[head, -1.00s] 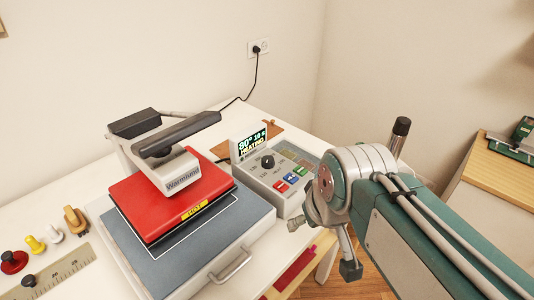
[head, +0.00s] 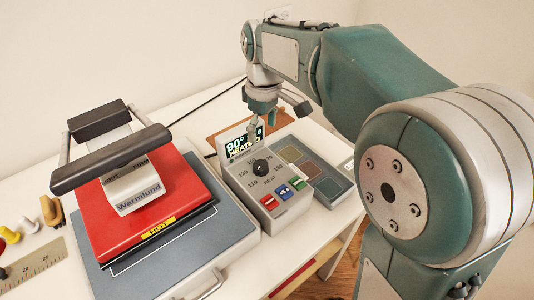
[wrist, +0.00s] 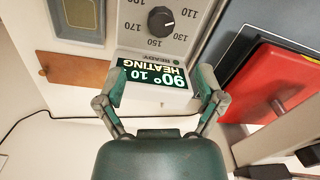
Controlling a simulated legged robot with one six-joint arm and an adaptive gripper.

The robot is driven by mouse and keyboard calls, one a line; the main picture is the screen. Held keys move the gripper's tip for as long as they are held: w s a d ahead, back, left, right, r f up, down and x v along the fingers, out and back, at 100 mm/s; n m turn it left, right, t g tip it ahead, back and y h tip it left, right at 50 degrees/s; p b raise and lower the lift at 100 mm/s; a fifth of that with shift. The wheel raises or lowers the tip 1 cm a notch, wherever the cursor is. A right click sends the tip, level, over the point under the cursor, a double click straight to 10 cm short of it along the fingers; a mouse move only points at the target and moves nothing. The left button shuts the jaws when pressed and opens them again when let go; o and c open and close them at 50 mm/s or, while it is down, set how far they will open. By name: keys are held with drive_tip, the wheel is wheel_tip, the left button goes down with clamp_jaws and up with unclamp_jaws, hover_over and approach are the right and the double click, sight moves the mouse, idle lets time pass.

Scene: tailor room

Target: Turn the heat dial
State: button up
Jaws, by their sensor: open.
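The heat dial (head: 261,166) is a round black knob on the face of the grey control box (head: 241,184), with temperature numbers around it.
The heat press with a red hot plate (head: 150,213) and black handle (head: 112,160) stands left of the control box. A tray of coloured swatches (head: 312,165) lies to the right of the box. Coloured buttons (head: 283,192) sit below the dial. A brown board (head: 226,122) lies behind.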

sight(260, 164)
drive_tip(key=f, duration=1.1)
drive_tip(key=shift+s+a, duration=0.2)
drive_tip(key=shift+a, duration=0.15)
drive_tip(key=c, duration=1.2)
